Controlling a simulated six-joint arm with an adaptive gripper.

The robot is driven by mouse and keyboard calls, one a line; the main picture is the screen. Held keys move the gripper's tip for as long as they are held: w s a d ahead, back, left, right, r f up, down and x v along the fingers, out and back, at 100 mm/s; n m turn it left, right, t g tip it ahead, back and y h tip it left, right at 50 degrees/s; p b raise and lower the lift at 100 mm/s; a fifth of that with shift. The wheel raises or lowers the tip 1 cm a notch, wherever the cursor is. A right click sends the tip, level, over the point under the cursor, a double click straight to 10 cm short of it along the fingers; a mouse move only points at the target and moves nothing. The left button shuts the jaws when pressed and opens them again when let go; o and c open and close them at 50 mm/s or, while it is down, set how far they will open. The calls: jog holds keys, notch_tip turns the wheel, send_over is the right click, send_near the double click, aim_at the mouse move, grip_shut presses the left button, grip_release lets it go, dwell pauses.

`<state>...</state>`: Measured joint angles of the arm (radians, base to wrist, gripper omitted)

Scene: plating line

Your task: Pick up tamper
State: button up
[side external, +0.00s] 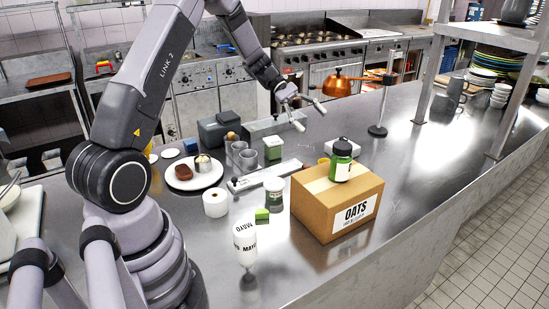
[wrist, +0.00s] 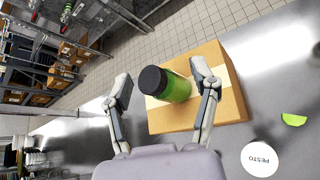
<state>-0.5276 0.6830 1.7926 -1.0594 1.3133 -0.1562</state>
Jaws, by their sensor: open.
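I cannot pick out a tamper with certainty in either view. My gripper (side external: 311,116) is open and empty above the back part of the steel counter in the side external view. In the wrist view, the two fingers of my gripper (wrist: 160,70) are spread wide. A green jar with a black lid (wrist: 176,87) appears between them, well beyond the fingertips. In the side external view, this jar (side external: 342,162) stands upright on the cardboard OATS box (side external: 312,207), apart from my gripper. A long pale metal piece with a dark knob (side external: 262,178) lies left of the box.
A thin stand (side external: 381,105) rises behind the box.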

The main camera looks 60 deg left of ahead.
jog(key=w+a+f+n+t+h, duration=0.1)
jog(key=w+a+f+n+t, duration=0.3)
jog(key=a+f+n+t, duration=0.65)
jog(key=n+y, duration=0.2)
send_near(306, 165)
jog(key=x, duration=0.3)
jog(key=shift+s+d, duration=0.1)
jog(key=shift+s, duration=0.05)
jog(key=shift+f+n+t, duration=0.25)
jog(key=shift+n, duration=0.1)
jog(key=x, duration=0.7)
jog(key=shift+c, duration=0.3)
grip_shut()
